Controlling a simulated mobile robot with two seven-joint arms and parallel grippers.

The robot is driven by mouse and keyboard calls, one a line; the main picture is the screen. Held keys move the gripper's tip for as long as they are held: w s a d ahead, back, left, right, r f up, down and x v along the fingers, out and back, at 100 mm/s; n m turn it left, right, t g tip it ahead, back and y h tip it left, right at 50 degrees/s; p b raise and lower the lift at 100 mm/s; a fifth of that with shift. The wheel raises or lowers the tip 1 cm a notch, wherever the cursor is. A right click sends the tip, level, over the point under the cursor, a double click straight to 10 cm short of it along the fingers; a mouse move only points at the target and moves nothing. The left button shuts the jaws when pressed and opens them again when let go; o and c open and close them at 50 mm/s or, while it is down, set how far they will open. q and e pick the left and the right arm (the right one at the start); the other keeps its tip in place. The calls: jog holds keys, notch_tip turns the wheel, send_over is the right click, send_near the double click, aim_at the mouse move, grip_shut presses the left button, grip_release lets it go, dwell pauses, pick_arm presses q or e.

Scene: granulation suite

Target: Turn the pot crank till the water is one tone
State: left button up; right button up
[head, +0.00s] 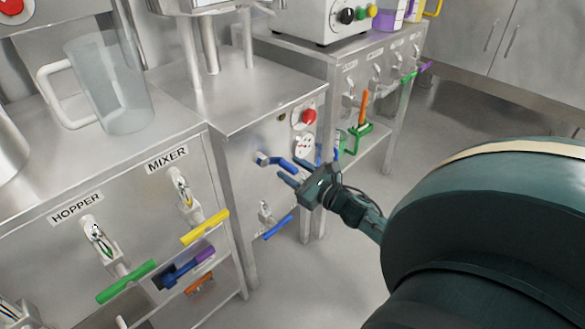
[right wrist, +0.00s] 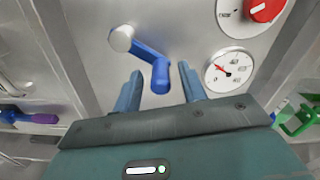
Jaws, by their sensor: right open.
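The blue crank (head: 276,161) is on the front panel of the steel cabinet, with a grey hub at its left end. In the right wrist view the crank (right wrist: 150,55) runs right from its hub, and its handle end points towards the camera. My right gripper (head: 294,171) is open in front of the crank. In the right wrist view its fingertips (right wrist: 160,72) stand either side of the handle end, with gaps showing; I see no grip on it. The water is not visible in either view. My left gripper is out of view.
A red knob (head: 309,116) and a round gauge (head: 303,145) sit close above the crank. A blue valve lever (head: 278,227) is below it. Yellow (head: 205,228) and green (head: 126,282) levers are at left. A clear jug (head: 118,90) stands above.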

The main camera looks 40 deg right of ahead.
jog(key=shift+w, duration=0.3)
jog(key=shift+c, duration=0.5)
grip_shut()
